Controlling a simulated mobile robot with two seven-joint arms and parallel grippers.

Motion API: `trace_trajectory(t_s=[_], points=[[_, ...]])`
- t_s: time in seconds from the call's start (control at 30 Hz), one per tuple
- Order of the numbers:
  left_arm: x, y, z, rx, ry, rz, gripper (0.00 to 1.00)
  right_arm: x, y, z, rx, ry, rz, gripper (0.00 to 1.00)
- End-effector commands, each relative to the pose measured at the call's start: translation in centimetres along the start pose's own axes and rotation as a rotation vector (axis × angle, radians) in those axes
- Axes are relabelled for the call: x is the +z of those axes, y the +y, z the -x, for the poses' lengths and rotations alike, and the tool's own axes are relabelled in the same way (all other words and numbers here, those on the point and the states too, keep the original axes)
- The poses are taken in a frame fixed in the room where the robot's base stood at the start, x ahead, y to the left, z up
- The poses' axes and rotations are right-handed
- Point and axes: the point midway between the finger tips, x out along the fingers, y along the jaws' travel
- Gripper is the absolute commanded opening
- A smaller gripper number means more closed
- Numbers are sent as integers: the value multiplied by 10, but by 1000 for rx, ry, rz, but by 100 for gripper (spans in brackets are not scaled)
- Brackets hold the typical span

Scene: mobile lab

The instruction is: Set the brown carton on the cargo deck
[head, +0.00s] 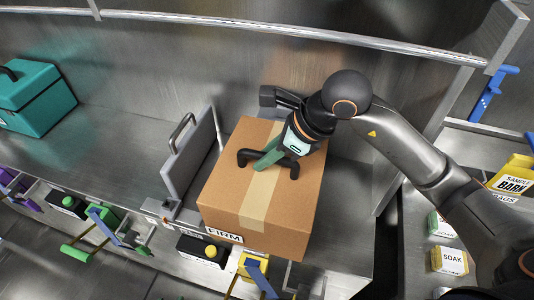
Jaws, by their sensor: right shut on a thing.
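The brown carton (249,205) has a tan tape strip and a label reading FIRM on its near side. It is at the middle of the head view, over the metal deck (120,150), right of an upright grey panel. I cannot tell whether its underside touches the deck. My right gripper (266,162) reaches in from the right above the carton. Its green fingers are shut on the black handle on the carton's top. My left gripper is not in view.
The grey panel (189,160) with a handle stands close to the carton's left. A teal case (36,97) sits at the far left. A metal rail (270,29) crosses the back wall. Small SOAK boxes (450,261) are at the right. Coloured tools hang along the front edge.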

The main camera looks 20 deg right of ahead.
Motion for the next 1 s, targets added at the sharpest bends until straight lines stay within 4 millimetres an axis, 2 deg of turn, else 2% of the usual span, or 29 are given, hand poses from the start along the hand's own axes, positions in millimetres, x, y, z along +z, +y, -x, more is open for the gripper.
trace_trajectory(t_s=[0.07,0.1,0.33,0.8,0.87,1.0], points=[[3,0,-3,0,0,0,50,-1,-1,-2,-3,-4,1,0],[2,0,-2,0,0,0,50,-1,0,-2,-1,0,0,25],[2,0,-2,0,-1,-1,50,-1,0,-2,-1,0,0,51],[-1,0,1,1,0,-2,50,0,0,1,0,0,0,52],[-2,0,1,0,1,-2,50,1,-1,5,-3,-1,1,52],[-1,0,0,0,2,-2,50,0,-2,28,-7,-2,3,52]])
